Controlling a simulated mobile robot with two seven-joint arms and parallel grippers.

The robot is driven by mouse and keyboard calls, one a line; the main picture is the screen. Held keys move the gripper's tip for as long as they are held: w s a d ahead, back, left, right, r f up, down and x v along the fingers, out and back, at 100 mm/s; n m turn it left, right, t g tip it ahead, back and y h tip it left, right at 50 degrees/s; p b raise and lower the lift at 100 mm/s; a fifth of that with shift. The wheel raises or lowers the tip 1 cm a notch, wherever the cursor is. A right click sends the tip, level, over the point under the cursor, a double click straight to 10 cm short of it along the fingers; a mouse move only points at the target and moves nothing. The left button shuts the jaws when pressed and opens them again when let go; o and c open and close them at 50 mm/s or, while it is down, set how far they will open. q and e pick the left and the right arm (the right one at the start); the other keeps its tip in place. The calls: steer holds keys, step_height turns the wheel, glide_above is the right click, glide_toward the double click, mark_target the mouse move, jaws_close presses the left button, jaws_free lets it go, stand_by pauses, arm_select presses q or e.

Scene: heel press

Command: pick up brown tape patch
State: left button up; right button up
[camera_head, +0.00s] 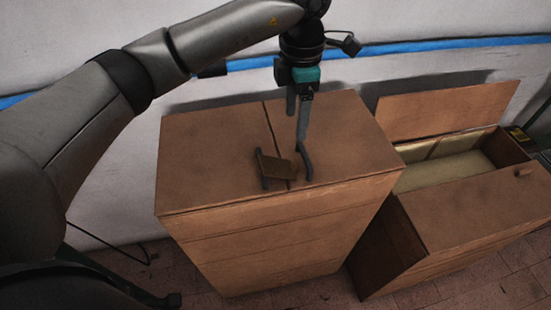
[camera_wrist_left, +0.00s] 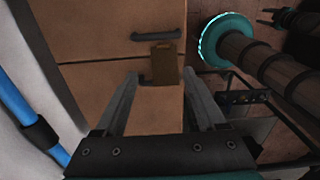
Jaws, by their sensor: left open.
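The brown tape patch (camera_head: 279,168) is a small flat brown piece on top of the closed cardboard box (camera_head: 330,125), near its top seam. Two dark bars, a left bar (camera_head: 262,170) and a right bar (camera_head: 306,163), stand at either side of it. My left gripper (camera_head: 297,132) points down above the box top, close to the right bar. In the left wrist view, its fingers (camera_wrist_left: 160,75) are open and empty, with the patch (camera_wrist_left: 165,62) just beyond the tips and between them in the picture. Whether a fingertip touches the right bar is unclear.
A second cardboard box (camera_head: 475,215) stands at the right with a raised flap (camera_head: 445,110) and a pale inside. A light wall with a blue stripe (camera_head: 400,47) runs behind. The box top around the patch is mostly clear.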

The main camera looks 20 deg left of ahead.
arm_select(q)
glide_above(298, 165)
step_height(298, 165, down, 4)
steer(key=f, duration=0.1)
steer(key=a+f, duration=0.1)
steer(key=f, duration=0.1)
steer(key=shift+f, duration=0.35)
steer(key=shift+d+f, duration=0.1)
steer(key=shift+f, duration=0.6)
steer(key=f, duration=0.4)
steer(key=shift+d+f, duration=0.1)
steer(key=shift+d, duration=0.25)
steer(key=shift+c, duration=1.3)
jaws_close()
arm_select(e)
steer(key=shift+s+d+f, duration=0.15)
steer(key=shift+s+d, duration=0.5)
steer(key=shift+s, duration=0.1)
